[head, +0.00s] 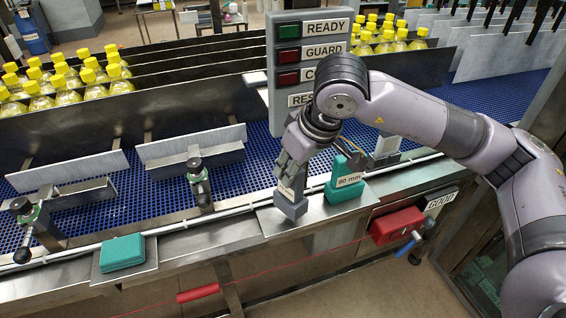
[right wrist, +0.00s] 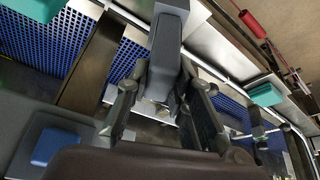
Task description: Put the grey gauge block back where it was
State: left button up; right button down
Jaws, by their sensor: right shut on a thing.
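The grey gauge block (head: 291,207) is in my right gripper (head: 290,178), upright over the steel plate (head: 272,222) at the front edge of the conveyor. I cannot tell whether its lower end touches the plate. In the right wrist view the grey block (right wrist: 167,45) sticks out from between the fingers of my right gripper (right wrist: 165,95). A teal block labelled 90 mm (head: 345,191) stands just right of the grey block. My left gripper is not in view.
A teal block (head: 122,252) lies on a small plate at the left. Clamps with black knobs (head: 199,184) hold the lane dividers (head: 190,146). A button panel (head: 309,60) stands behind my gripper. A red box (head: 397,225) hangs at the right front. Yellow-capped bottles (head: 65,80) stand behind.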

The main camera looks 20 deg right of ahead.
aim_at(291, 202)
jog(key=shift+w+a+r, duration=0.1)
jog(key=shift+w+a, duration=0.2)
jog(key=shift+w, duration=0.25)
jog(key=shift+w+a, duration=0.25)
jog(key=shift+w, duration=0.25)
jog(key=shift+w+a+p, duration=0.1)
jog(key=shift+w+p, duration=0.05)
jog(key=shift+p, duration=0.3)
notch_tip(291, 202, down, 3)
jog(key=shift+f+p, duration=0.1)
jog(key=shift+p, duration=0.8)
jog(key=shift+f, duration=0.2)
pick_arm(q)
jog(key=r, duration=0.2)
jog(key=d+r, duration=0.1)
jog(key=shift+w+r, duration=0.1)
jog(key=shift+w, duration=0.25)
pick_arm(e)
jog(key=shift+f, duration=0.1)
jog(key=shift+f+b, duration=0.1)
jog(key=shift+b, duration=0.25)
jog(key=c, duration=1.4)
grip_release()
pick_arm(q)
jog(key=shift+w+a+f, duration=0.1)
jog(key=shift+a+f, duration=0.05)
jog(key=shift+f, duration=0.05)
